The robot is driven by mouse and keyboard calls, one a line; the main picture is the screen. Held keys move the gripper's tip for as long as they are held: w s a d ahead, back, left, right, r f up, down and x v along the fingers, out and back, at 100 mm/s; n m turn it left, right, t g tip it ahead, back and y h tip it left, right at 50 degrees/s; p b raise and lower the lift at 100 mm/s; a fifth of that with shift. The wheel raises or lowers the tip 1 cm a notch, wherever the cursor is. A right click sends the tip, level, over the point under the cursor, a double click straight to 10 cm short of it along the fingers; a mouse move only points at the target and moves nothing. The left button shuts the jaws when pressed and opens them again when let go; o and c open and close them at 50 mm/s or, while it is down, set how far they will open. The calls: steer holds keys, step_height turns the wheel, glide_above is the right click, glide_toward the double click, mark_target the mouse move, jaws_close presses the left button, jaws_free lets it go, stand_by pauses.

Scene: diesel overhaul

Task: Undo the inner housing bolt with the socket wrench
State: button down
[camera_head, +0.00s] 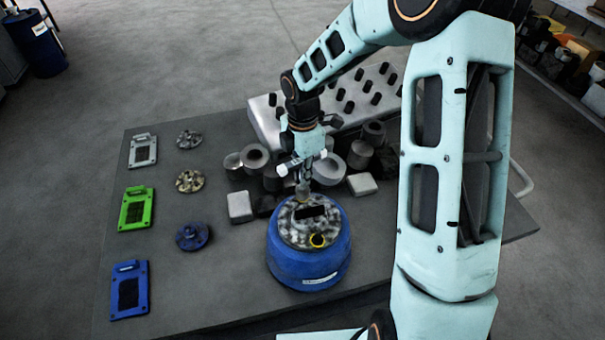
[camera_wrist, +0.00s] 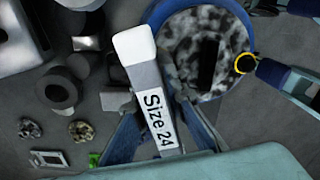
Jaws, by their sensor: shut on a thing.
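My gripper (camera_head: 303,172) is shut on the socket wrench (camera_wrist: 150,95), a grey and white tool marked "Size 24" in the wrist view. It hangs over the far part of the blue round housing (camera_head: 308,272), which also shows in the wrist view (camera_wrist: 160,14). The wrench's lower end is close to the housing's speckled top; I cannot tell whether it touches. The inner bolt itself cannot be made out clearly.
A pale block with several black pegs (camera_head: 340,103) stands at the back. Grey cylinders (camera_head: 254,157) and small pale blocks (camera_head: 240,206) crowd behind the housing. Grey, green (camera_head: 136,208) and blue plates and round parts lie at left.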

steer(key=shift+r, duration=0.65)
steer(key=m, duration=0.1)
steer(key=m+b, duration=0.1)
steer(key=shift+f+m, duration=0.2)
steer(key=shift+m, duration=0.1)
steer(key=m+b, duration=0.2)
steer(key=m, duration=0.3)
steer(key=m+b, duration=0.1)
steer(key=m, duration=0.4)
steer(key=m+b, duration=0.1)
steer(key=m, duration=0.3)
steer(key=shift+b, duration=0.3)
steer(key=m, duration=0.4)
steer(key=shift+r+b, duration=0.1)
steer(key=shift+b, duration=0.25)
steer(key=m, duration=0.8)
steer(key=shift+m, duration=0.4)
steer(key=m, duration=0.3)
steer(key=shift+m, duration=0.4)
